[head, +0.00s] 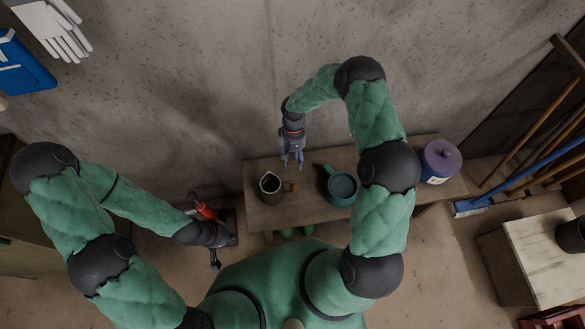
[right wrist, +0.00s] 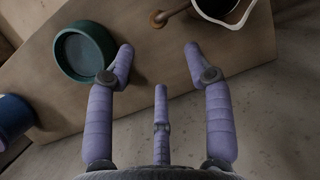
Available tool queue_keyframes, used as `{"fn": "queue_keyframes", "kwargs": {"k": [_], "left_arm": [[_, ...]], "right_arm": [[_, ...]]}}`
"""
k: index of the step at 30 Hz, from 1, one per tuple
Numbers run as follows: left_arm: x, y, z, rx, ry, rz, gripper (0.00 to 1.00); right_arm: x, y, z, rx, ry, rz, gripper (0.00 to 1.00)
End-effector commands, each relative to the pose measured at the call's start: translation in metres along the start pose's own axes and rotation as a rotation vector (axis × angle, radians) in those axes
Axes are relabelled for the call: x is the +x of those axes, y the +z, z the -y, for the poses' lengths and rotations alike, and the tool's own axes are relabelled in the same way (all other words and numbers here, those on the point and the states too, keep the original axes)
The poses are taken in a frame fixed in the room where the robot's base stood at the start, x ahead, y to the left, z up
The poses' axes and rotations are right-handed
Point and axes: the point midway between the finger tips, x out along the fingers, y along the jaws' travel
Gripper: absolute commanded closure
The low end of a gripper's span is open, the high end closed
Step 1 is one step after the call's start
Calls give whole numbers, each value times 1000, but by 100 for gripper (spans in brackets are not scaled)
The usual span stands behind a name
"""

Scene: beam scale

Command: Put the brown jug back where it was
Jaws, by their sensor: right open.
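The brown jug (head: 270,190) stands upright on the wooden bench (head: 395,204), left of the teal pot (head: 329,186). Its wooden handle (head: 290,187) points right, towards the pot. In the right wrist view, only part of the jug's pale rim (right wrist: 228,17) and handle (right wrist: 172,13) show at the top edge. My right gripper (head: 292,162) is open and empty, behind the jug's handle in the head view and apart from it. Its spread fingers (right wrist: 158,55) also show in the right wrist view. My left gripper (head: 219,235) is low at the left, its fingers unclear.
A blue jar with a purple lid (head: 441,158) stands at the bench's right end. A red-and-dark object (head: 205,211) is beside my left gripper. The concrete wall (head: 220,90) is behind the bench. A blue broom (head: 472,206) and a pale-topped table (head: 548,255) are at right.

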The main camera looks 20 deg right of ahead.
Motion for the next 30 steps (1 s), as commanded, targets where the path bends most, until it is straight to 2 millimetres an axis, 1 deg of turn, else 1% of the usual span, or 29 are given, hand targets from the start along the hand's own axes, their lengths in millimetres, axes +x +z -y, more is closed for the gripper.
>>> {"fn": "queue_keyframes", "kwargs": {"k": [2, 5, 9, 11, 15, 18, 21, 24, 27, 30], "left_arm": [[0, 0, 0, 0, 0, 0, 100], [0, 0, 0, 0, 0, 0, 100], [0, 0, 0, 0, 0, 0, 100], [0, 0, 0, 0, 0, 0, 100], [0, 0, 0, 0, 0, 0, 100], [0, 0, 0, 0, 0, 0, 100], [0, 0, 0, 0, 0, 0, 100], [0, 0, 0, 0, 0, 0, 100], [0, 0, 0, 0, 0, 0, 100], [0, 0, 0, 0, 0, 0, 100]], "right_arm": [[5, 6, 5, -8, -17, -2, 47], [20, 19, 18, -25, -67, -18, 47], [46, 51, 44, -44, -162, -61, 47], [54, 67, 54, -45, -199, -85, 47], [69, 105, 69, -32, -262, -143, 47], [74, 132, 74, -16, -285, -187, 47], [76, 155, 74, -1, -292, -226, 47], [76, 172, 72, 10, -289, -255, 47], [75, 181, 70, 18, -284, -274, 47], [75, 185, 69, 19, -282, -282, 47]]}}
